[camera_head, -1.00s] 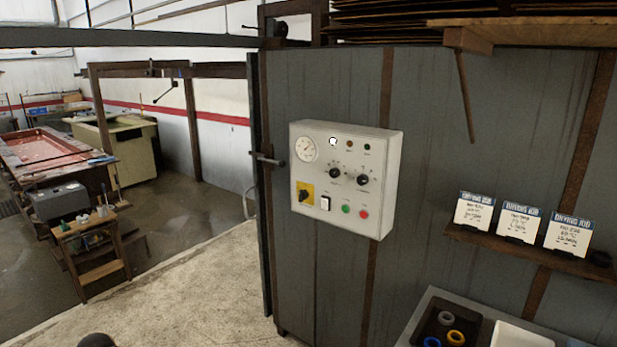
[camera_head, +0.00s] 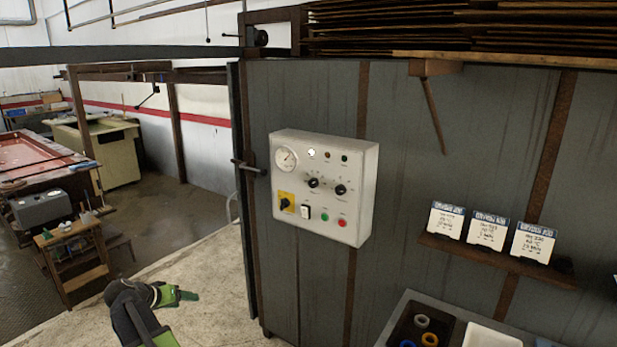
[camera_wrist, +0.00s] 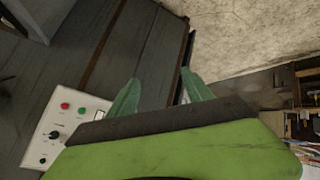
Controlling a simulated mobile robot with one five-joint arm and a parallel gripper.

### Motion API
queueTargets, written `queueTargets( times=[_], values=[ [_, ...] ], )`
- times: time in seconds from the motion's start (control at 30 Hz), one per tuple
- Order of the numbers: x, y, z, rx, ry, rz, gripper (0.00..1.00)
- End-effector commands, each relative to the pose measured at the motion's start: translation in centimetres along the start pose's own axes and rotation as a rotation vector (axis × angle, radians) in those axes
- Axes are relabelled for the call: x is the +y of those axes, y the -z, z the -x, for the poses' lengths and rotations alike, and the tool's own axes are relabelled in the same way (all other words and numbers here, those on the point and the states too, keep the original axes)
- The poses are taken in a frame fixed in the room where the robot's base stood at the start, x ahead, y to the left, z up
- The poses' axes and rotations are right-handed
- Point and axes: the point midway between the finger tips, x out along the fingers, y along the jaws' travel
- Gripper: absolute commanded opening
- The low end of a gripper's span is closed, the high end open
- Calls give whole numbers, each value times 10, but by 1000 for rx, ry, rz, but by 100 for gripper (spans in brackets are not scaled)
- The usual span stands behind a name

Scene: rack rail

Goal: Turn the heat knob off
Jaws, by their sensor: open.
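A white control panel (camera_head: 325,190) is fixed to the grey cabinet wall. It carries two black pointer knobs, a left knob (camera_head: 313,183) and a right knob (camera_head: 340,190); their labels are too small to read, so I cannot tell which is the heat knob. My gripper (camera_head: 188,296) is low and left of the panel, apart from it. In the wrist view my gripper (camera_wrist: 158,80) has its two green fingers spread and nothing between them. That view shows part of the panel (camera_wrist: 92,104) at lower left, with black knobs, partly hidden by the gripper body.
The panel also has a gauge (camera_head: 286,159), a yellow-backed switch (camera_head: 286,203), a white rocker, and green and red buttons. A cabinet handle (camera_head: 248,168) juts out left of it. A shelf (camera_head: 490,260) with cards and a tray (camera_head: 403,325) of rings stand at right.

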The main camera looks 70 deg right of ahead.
Motion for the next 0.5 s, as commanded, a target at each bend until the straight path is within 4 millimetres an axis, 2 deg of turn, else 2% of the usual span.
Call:
queueTargets(
  times=[0.03,0.07,0.1,0.17,0.2,0.3,0.4,0.5],
  values=[
    [55,59,-21,75,-102,-121,59],
    [87,85,-34,128,-160,-189,59],
    [129,117,-48,200,-229,-270,59],
    [190,158,-65,305,-319,-369,59],
    [226,180,-73,372,-368,-421,59],
    [300,219,-85,507,-457,-505,59],
    [342,239,-91,591,-501,-545,59],
    [358,244,-92,625,-517,-558,59]
  ],
)
